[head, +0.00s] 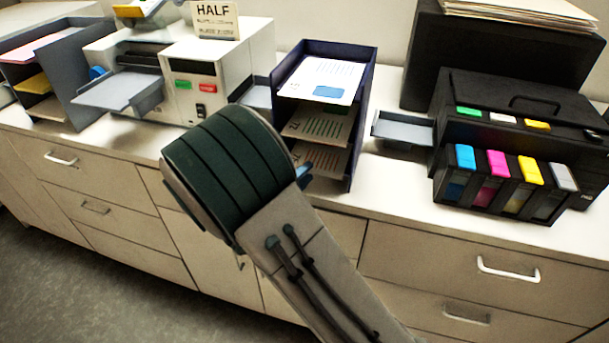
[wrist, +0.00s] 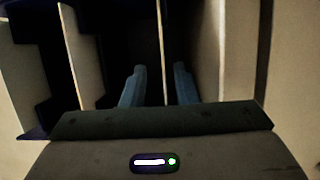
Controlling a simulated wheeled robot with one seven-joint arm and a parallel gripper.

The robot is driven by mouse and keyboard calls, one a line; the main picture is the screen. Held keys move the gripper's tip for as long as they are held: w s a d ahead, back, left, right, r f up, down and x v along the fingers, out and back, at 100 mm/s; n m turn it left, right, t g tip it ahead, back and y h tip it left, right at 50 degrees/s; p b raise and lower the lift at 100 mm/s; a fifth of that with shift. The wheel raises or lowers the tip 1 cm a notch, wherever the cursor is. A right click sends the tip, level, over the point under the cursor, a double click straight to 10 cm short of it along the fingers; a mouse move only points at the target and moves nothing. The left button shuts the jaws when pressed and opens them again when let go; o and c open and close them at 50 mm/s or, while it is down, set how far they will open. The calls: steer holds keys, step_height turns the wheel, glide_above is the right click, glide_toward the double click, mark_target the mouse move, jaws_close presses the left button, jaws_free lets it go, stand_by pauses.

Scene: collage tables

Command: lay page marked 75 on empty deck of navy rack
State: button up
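The navy rack (head: 363,95) stands on the counter at the centre of the head view. A white page with a blue block (head: 308,85) lies on its top deck. A brown page with green stripes (head: 296,128) and another with reddish stripes (head: 318,157) lie on lower decks. No number 75 is legible. My gripper (wrist: 160,78) is at the rack's front, mostly hidden by my arm in the head view. In the wrist view its blue fingers are apart, one on each side of a thin pale edge (wrist: 162,40). I cannot tell whether that edge is page or deck.
A grey-white machine (head: 205,75) with a tray stands left of the rack, and a black printer (head: 510,110) with colour cartridges stands right. A grey rack with papers (head: 80,75) is at far left. Bare counter (head: 395,190) shows right of the navy rack.

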steer(key=b+v, duration=0.3)
steer(key=v, duration=1)
steer(key=shift+s, duration=0.25)
steer(key=shift+a, duration=0.1)
steer(key=s+d+m+g+y, duration=0.1)
steer(key=s+d+m+g, duration=0.15)
steer(key=d+g, duration=0.5)
steer(key=s+d+m+g, duration=0.2)
steer(key=d+m+g, duration=0.15)
steer(key=d, duration=0.65)
steer(key=s+d+r+m+y, duration=0.3)
steer(key=s+m+y, duration=0.1)
steer(key=s+y, duration=0.5)
steer(key=shift+r+y, duration=0.2)
steer(key=shift+y, duration=0.6)
